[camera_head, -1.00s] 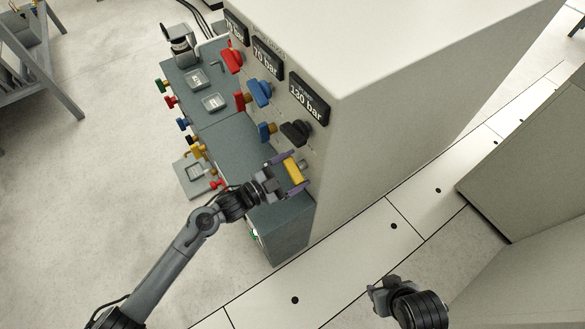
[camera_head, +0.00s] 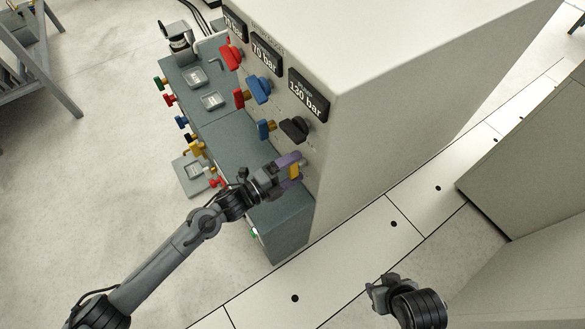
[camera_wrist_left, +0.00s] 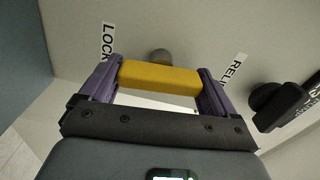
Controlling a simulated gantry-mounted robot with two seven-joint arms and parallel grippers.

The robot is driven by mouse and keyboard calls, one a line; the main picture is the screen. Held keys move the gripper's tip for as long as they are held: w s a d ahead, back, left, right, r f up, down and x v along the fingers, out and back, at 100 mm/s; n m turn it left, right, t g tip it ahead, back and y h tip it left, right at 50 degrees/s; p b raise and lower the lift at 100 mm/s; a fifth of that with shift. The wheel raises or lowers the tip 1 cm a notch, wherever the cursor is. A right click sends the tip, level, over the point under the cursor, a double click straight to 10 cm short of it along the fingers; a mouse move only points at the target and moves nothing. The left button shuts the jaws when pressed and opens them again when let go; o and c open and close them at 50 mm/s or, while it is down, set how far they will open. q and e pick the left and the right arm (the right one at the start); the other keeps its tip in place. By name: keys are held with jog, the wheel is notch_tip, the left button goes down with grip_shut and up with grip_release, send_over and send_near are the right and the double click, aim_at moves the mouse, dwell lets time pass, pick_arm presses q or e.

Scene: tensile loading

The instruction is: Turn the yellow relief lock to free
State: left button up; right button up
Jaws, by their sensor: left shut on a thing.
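The yellow relief lock (camera_head: 294,172) is a bar-shaped handle low on the near end of the pale cabinet's panel. My left gripper (camera_head: 292,166) is shut on it with purple fingers. In the left wrist view the yellow relief lock (camera_wrist_left: 160,77) spans between the two fingers of my left gripper (camera_wrist_left: 158,85), with a round grey stem behind it. A LOCK label stands left of it and a partly hidden label starting "RELI" stands right. My right gripper (camera_head: 378,294) hangs over the floor at the lower right, away from the panel; its finger opening is unclear.
A black knob (camera_head: 295,129), blue knobs (camera_head: 259,90) and a red knob (camera_head: 231,57) sit farther along the panel under pressure displays (camera_head: 308,95). A grey-green bench (camera_head: 243,150) with coloured valves runs in front.

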pick_arm(q)
jog(key=shift+m, duration=0.6)
jog(key=o, duration=0.8)
jog(key=shift+s+a, duration=0.3)
jog(key=shift+a, duration=0.2)
jog(key=shift+p+v, duration=1.65)
jog(key=shift+v, duration=3.15)
